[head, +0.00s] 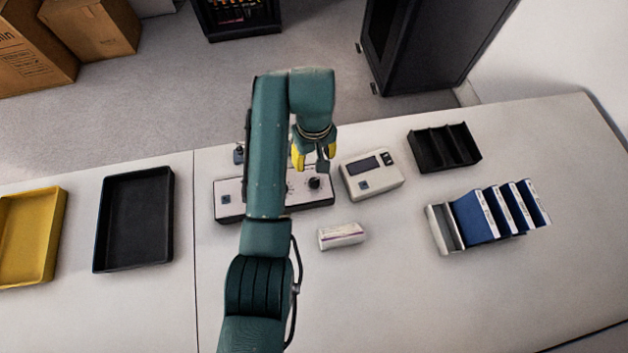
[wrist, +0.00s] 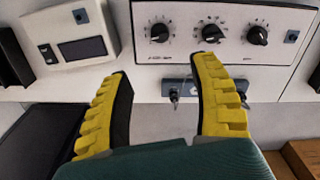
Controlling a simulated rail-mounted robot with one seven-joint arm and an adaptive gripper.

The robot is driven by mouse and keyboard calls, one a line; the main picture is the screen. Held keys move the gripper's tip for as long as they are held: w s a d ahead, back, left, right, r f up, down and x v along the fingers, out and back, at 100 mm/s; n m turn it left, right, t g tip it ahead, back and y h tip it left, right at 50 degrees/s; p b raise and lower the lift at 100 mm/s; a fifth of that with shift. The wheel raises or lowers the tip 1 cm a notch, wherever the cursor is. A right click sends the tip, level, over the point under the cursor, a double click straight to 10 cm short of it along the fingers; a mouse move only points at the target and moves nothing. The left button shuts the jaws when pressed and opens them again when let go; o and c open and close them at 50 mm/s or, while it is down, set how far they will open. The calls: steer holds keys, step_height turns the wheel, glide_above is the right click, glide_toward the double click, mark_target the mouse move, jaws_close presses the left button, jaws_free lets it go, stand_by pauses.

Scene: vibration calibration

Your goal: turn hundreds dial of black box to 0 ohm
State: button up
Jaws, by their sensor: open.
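The black box (head: 229,212) has a white top panel and lies on the table, partly hidden behind my arm in the head view. In the wrist view its panel (wrist: 185,15) shows three black dials in a row: a left dial (wrist: 159,33), a middle dial (wrist: 212,33) and a right dial (wrist: 257,35). Their labels are too small to read. In the head view one dial (head: 314,183) shows at the box's right end. My gripper (head: 313,158) is open and empty above that end. It also shows in the wrist view (wrist: 163,67), its yellow fingers apart, below the left and middle dials.
A white meter with a screen (head: 371,175) stands right of the box. A small white block (head: 341,236) lies in front. A black divided tray (head: 444,147) and a rack of blue binders (head: 475,218) are at right. Black (head: 166,262) and yellow (head: 48,255) trays lie left.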

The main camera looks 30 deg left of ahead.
mark_target(314, 181)
step_height(314, 181, down, 14)
steer(key=b, duration=0.3)
steer(key=shift+f, duration=0.1)
jaws_close()
steer(key=shift+n+p, duration=1.1)
steer(key=shift+n, duration=0.2)
steer(key=shift+n+p, duration=0.65)
steer(key=shift+n, duration=0.95)
